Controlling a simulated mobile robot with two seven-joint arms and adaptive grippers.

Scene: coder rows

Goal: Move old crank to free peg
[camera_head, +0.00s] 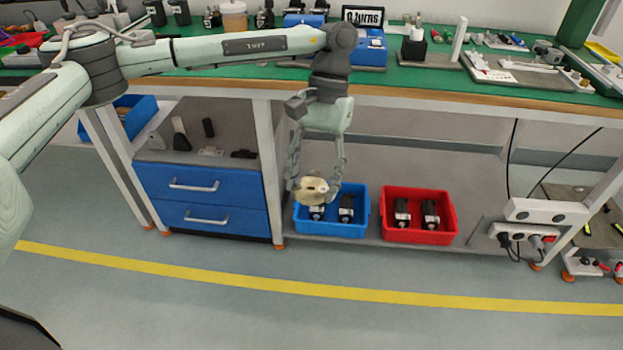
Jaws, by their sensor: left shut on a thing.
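My left gripper (314,182) points down in front of the bench and is shut on a tan piece (311,190), probably the old crank. The piece is small, rounded and has a dark spot. It appears over the left part of the blue bin and hides some of that bin's inside; its height above the bin is hard to tell. I cannot clearly make out a free peg. My right gripper is not in view.
The blue bin (332,230) and the red bin (419,238) on the low shelf each hold dark parts. A blue drawer unit (203,200) stands left. The green bench top (420,78) above carries boards and tools. A power strip (545,211) hangs right. The floor in front is clear.

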